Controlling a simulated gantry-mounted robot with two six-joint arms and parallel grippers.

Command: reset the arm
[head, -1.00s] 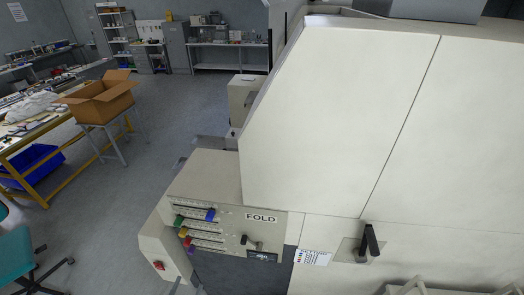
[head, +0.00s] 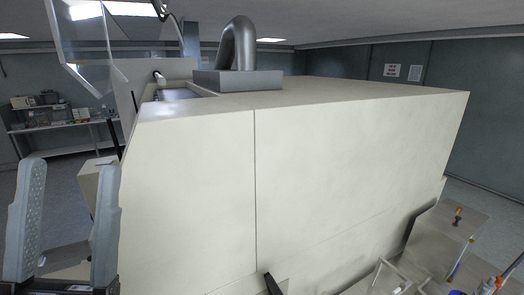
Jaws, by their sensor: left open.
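My left gripper (head: 64,225) shows at the lower left of the head view, pointing up. Its two grey fingers stand wide apart with nothing between them. The large cream machine (head: 200,190) fills the middle, behind and to the right of the gripper. I cannot tell the gap between the right finger and the machine's side. A black handle (head: 272,284) shows at the bottom edge. My right gripper is not in view.
A clear raised cover (head: 110,45) and a bent metal pipe (head: 238,45) stand on top of the machine. A shelf bench (head: 65,150) is at the far left. A metal plate (head: 445,235) with small parts is at the lower right.

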